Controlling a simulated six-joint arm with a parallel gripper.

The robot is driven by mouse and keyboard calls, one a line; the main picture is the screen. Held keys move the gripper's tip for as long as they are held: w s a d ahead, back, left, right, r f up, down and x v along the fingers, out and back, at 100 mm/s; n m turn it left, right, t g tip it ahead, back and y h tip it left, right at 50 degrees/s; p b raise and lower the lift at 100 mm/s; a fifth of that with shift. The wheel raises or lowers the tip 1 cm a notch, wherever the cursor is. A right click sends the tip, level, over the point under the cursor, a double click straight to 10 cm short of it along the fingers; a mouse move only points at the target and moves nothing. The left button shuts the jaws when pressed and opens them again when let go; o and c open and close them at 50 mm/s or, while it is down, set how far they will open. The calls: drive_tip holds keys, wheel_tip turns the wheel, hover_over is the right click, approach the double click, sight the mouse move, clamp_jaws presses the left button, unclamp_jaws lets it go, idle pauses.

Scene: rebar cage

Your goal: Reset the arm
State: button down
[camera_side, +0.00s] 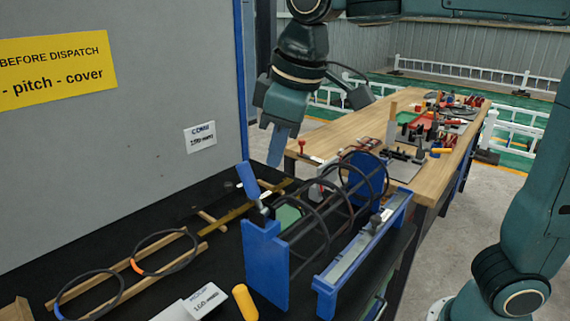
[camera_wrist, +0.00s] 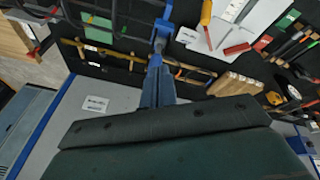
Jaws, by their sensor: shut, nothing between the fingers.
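My gripper (camera_side: 278,148) hangs from the arm at the upper middle of the side view, pointing down, with its blue fingers shut and nothing held. It is above the black bench and apart from the things on it. In the wrist view the blue fingers (camera_wrist: 155,80) point up the picture. The rebar cage (camera_side: 325,215), dark rings on long bars, sits between blue end plates (camera_side: 265,265) below and to the right of my gripper.
Two loose rings (camera_side: 165,252) lie on wooden strips at the left. A yellow cylinder (camera_side: 244,302) and a white labelled block (camera_side: 203,302) are at the front. A grey panel (camera_side: 120,150) stands behind the bench. A wooden table (camera_side: 345,137) with several tools is at the back right.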

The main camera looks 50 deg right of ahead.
drive_tip(key=shift+d, duration=0.1)
drive_tip(key=s+d+f+m+t, duration=0.1)
drive_tip(key=s+d+f+m, duration=0.2)
drive_tip(key=s+d, duration=0.4)
drive_tip(key=s+d+f+m+t, duration=0.1)
drive_tip(key=s+d+f+m, duration=0.2)
drive_tip(key=s+d+f, duration=0.2)
drive_tip(key=shift+s+d+f, duration=0.3)
drive_tip(key=shift+s+d, duration=0.85)
drive_tip(key=shift+s, duration=0.55)
